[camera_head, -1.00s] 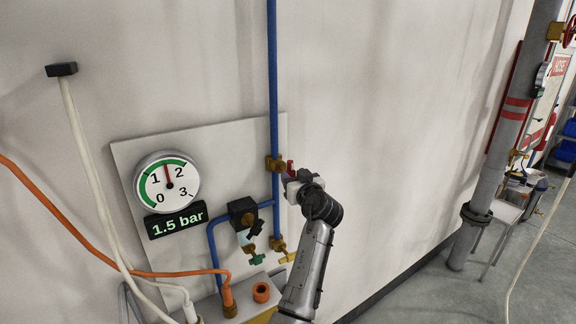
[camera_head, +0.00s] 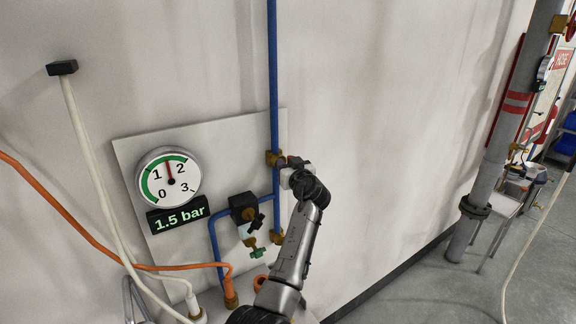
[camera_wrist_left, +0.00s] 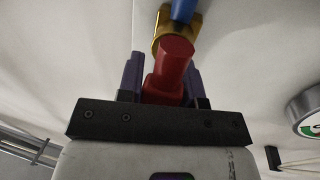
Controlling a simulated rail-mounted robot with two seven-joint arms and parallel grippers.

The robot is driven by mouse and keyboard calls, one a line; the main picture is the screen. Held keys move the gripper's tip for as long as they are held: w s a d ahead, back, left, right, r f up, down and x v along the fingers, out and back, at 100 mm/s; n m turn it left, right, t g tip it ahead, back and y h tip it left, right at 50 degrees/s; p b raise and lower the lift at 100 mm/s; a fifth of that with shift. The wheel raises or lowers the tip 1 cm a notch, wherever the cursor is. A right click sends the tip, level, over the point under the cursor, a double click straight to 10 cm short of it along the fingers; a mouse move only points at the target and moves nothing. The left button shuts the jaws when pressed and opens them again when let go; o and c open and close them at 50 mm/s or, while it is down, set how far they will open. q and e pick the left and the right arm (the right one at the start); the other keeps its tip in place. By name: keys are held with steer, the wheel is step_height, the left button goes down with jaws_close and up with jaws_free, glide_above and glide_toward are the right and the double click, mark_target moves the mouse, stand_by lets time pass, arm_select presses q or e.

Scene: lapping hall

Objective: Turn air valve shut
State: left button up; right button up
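The air valve has a brass body (camera_head: 271,158) on the vertical blue pipe (camera_head: 273,80). Its red handle (camera_wrist_left: 173,65) stands between the two purple fingers in the left wrist view, with the brass body (camera_wrist_left: 177,28) beyond it. My left gripper (camera_head: 284,163) is at the valve in the head view, just right of the pipe, and covers most of the handle. The fingers (camera_wrist_left: 165,75) lie on either side of the handle. I cannot tell whether they touch or press it. My right gripper is not in view.
A round gauge (camera_head: 170,180) points near 1.5, above a display (camera_head: 178,214) reading 1.5 bar. Below the valve are a black regulator (camera_head: 242,206) and a green tap (camera_head: 258,252). An orange hose (camera_head: 60,208) hangs left. The wall to the right is clear up to a grey pipe (camera_head: 490,170).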

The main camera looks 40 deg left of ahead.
arm_select(q)
jaws_close()
steer(key=shift+m, duration=0.3)
steer(key=shift+w+d+f+m+g+h+p, duration=0.15)
steer(key=shift+m+g+p, duration=0.7)
steer(key=shift+m, duration=1.65)
steer(key=shift+a+f+m+g+h+p, duration=0.15)
steer(key=shift+m+g+p, duration=0.25)
steer(key=shift+m+p, duration=1.45)
steer(key=shift+w+d+f+m+g+p, duration=0.15)
steer(key=shift+m+g+p, duration=0.4)
steer(key=shift+m, duration=2.6)
steer(key=shift+s+f, duration=0.1)
steer(key=shift+o, duration=1.3)
jaws_free()
